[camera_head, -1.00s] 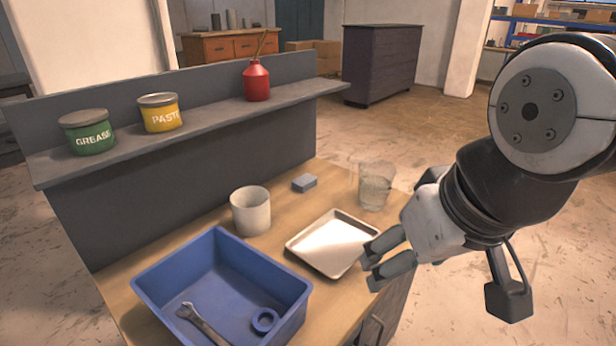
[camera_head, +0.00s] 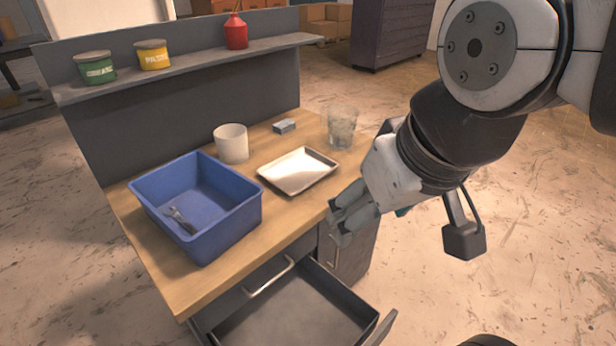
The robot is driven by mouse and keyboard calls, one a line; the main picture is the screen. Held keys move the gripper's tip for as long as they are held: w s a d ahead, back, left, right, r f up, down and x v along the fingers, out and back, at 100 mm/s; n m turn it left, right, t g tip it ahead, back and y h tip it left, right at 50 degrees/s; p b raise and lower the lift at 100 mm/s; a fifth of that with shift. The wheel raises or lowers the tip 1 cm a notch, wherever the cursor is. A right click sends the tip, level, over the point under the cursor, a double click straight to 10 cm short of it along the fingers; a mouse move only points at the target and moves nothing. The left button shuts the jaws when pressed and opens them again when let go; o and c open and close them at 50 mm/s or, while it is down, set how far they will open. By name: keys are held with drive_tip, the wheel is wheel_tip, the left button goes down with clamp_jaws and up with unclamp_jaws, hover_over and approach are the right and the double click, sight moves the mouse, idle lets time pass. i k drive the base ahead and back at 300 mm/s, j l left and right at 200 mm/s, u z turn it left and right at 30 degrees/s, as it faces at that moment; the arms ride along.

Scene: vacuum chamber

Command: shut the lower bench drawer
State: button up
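The lower bench drawer (camera_head: 295,312) is pulled out at the bottom of the view, grey and empty where I can see inside. Its front panel (camera_head: 381,328) is cut off by the bottom edge, and its handle is not seen. Above it, the upper drawer front with a bar handle (camera_head: 268,278) is in place under the bench top. My gripper (camera_head: 338,220) hangs beside the bench's right front edge, above and behind the drawer's right side, apart from the drawer front. Its two fingers are close together, nothing shows between them, and the gap is hard to judge.
On the wooden bench (camera_head: 185,288) are a blue bin (camera_head: 240,222) with a wrench, a white cup (camera_head: 232,143), a metal tray (camera_head: 298,170), a grey block (camera_head: 284,126) and a clear glass (camera_head: 341,128). A cabinet door handle (camera_head: 331,252) is below my gripper. The right floor is clear.

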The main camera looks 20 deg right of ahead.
sight(308, 305)
drive_tip(key=k+l+u, duration=0.3)
drive_tip(key=k, duration=0.3)
drive_tip(key=i+l+u, duration=0.2)
drive_tip(key=l, duration=0.45)
drive_tip(key=i+l+u, duration=0.1)
drive_tip(key=l+u, duration=0.15)
drive_tip(key=l, duration=0.35)
drive_tip(key=l+u, duration=0.2)
drive_tip(key=l, duration=0.45)
